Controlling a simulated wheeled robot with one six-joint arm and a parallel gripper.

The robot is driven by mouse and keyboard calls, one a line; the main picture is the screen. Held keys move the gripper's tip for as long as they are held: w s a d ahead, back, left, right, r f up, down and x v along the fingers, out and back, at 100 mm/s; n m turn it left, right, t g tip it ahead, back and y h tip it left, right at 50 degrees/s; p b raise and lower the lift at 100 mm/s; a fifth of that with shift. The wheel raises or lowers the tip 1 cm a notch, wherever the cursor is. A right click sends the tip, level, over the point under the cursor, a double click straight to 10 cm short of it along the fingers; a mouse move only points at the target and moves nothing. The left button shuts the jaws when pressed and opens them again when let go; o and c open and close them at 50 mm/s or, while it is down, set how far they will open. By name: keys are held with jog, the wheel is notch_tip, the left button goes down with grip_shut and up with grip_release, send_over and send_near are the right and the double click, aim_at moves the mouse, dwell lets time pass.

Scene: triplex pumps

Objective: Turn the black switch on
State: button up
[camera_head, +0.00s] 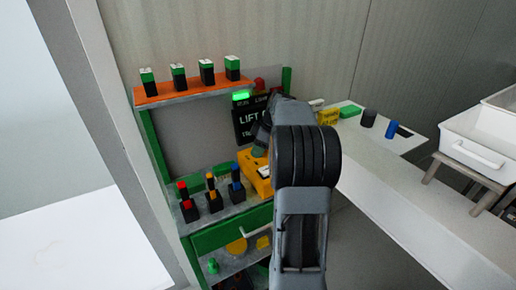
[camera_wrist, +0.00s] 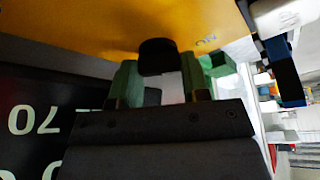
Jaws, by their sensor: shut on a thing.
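The black switch (camera_wrist: 158,57) is a dark round-edged knob on the face of a yellow box (camera_wrist: 80,22). My gripper (camera_wrist: 158,75) has its two green fingers on either side of the switch, shut on it. In the head view the yellow box (camera_head: 258,184) sits on the green-framed bench, and my gripper (camera_head: 259,150) reaches it from above. My arm hides much of the box and the switch there. I cannot tell the switch's on or off position.
Red, orange and blue levers (camera_head: 212,191) stand left of the yellow box. Several green-topped black switches line the orange shelf (camera_head: 185,90) above. A black sign (camera_head: 246,120) stands behind. A white counter (camera_head: 375,175) with small items and a white tray (camera_head: 478,150) are to the right.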

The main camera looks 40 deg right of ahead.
jog(key=shift+n, duration=0.5)
jog(key=shift+g, duration=0.3)
jog(key=o, duration=0.9)
